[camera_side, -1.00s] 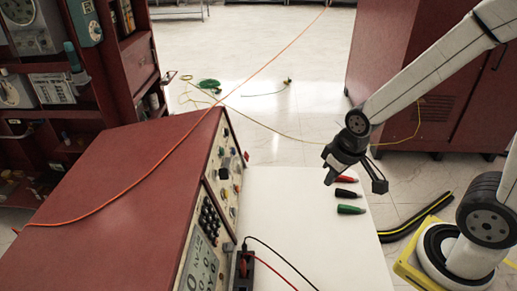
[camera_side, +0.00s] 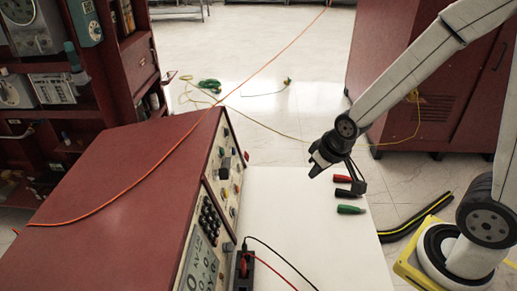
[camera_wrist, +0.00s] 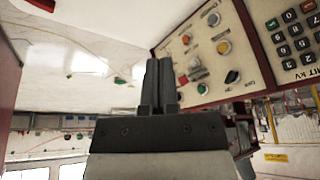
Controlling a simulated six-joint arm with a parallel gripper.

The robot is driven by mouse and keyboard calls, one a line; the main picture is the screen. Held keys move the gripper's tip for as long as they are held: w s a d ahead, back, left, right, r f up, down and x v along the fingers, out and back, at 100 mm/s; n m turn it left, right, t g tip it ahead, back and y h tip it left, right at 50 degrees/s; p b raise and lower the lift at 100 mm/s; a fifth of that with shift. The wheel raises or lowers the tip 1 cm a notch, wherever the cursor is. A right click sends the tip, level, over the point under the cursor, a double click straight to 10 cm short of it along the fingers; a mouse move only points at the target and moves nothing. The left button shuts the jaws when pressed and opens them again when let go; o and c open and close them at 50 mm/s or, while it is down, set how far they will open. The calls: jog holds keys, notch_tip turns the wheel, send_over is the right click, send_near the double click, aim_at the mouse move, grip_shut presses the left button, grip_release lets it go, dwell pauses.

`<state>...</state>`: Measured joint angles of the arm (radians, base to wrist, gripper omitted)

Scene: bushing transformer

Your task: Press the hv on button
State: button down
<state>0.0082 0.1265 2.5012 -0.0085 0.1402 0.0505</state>
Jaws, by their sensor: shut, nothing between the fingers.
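The control panel (camera_side: 224,180) is on the right-hand face of the red cabinet (camera_side: 120,190). It carries several coloured buttons and knobs. The labels are too small to read, so I cannot tell which is the hv on button. My gripper (camera_side: 314,170) is shut and empty above the white table, apart from the panel and to its right. Its closed fingers (camera_wrist: 160,65) show in the wrist view.
A keypad (camera_side: 210,220) and display (camera_side: 200,265) sit lower on the panel. Red and black leads cross the table's front. An orange cable (camera_side: 150,170) lies over the cabinet.

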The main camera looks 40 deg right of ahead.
aim_at(230, 171)
jog(key=w+d+f+m+t, duration=0.1)
jog(key=w+f+m+t, duration=0.1)
jog(key=w+f+t, duration=0.3)
jog(key=w+d+f+m+t, duration=0.1)
jog(key=w+f+m+t, duration=0.1)
jog(key=w+f+t, duration=0.4)
jog(key=shift+w+f+m+t, duration=0.15)
jog(key=shift+w+m+t, duration=0.25)
jog(key=shift+w+t, duration=1.65)
jog(key=shift+w+g, duration=0.7)
jog(key=shift+g, duration=0.05)
jog(key=shift+w, duration=0.1)
jog(key=w+a+f, duration=0.2)
jog(key=w+a, duration=0.4)
